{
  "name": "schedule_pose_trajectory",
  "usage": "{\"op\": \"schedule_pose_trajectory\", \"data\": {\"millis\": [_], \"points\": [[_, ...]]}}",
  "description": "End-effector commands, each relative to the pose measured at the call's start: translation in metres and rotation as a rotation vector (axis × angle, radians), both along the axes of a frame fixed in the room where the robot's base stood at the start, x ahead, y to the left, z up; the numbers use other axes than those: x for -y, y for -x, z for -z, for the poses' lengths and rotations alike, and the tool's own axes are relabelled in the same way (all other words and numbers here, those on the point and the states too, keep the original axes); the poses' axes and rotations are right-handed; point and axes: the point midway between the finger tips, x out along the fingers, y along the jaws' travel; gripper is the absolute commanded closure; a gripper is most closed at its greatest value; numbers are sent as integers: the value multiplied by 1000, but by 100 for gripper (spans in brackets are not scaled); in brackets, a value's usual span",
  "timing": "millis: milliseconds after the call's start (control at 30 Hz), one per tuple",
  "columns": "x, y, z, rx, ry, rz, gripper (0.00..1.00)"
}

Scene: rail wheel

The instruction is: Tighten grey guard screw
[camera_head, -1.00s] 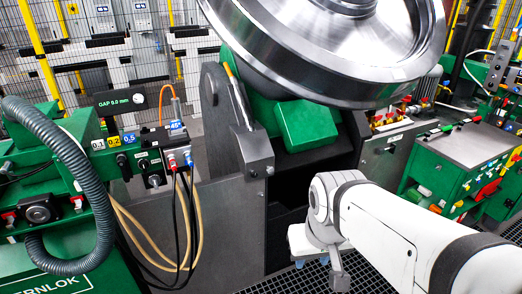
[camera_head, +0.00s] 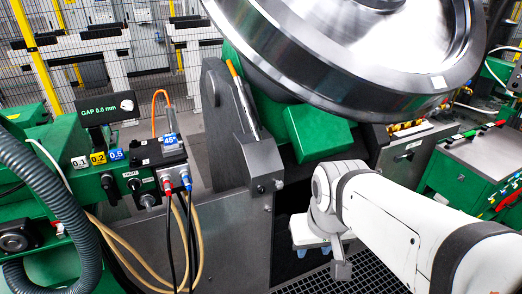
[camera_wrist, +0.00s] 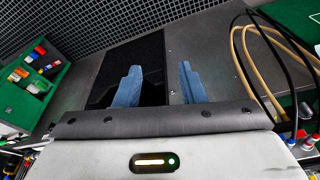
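The grey guard (camera_head: 218,110) is a dark upright plate left of the big steel wheel (camera_head: 370,60). A grey block (camera_head: 257,153) sits at its lower right. A small round screw head (camera_head: 279,184) shows at the block's lower edge, with a darker round spot (camera_head: 261,189) beside it; I cannot tell which is the guard screw. My gripper (camera_head: 314,250) hangs below and right of the block, apart from it. In the wrist view, its two blue fingers (camera_wrist: 160,84) are spread with nothing between them, over a dark opening in the grey panel.
A green control unit with a gap display (camera_head: 106,108), knobs and cables (camera_head: 190,230) stands at the left. A green box (camera_head: 318,133) sits under the wheel. A green cabinet (camera_head: 470,165) stands at the right. Dark floor grating (camera_head: 360,275) lies below my gripper.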

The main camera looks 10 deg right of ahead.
Motion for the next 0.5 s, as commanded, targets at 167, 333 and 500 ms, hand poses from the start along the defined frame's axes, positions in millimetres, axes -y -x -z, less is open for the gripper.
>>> {"op": "schedule_pose_trajectory", "data": {"millis": [167, 333, 500], "points": [[0, 0, 0, 1, 0, 0, 64], [1, -2, 2, 6, 2, 1, 56], [14, -37, 30, 109, 39, 23, 51]]}}
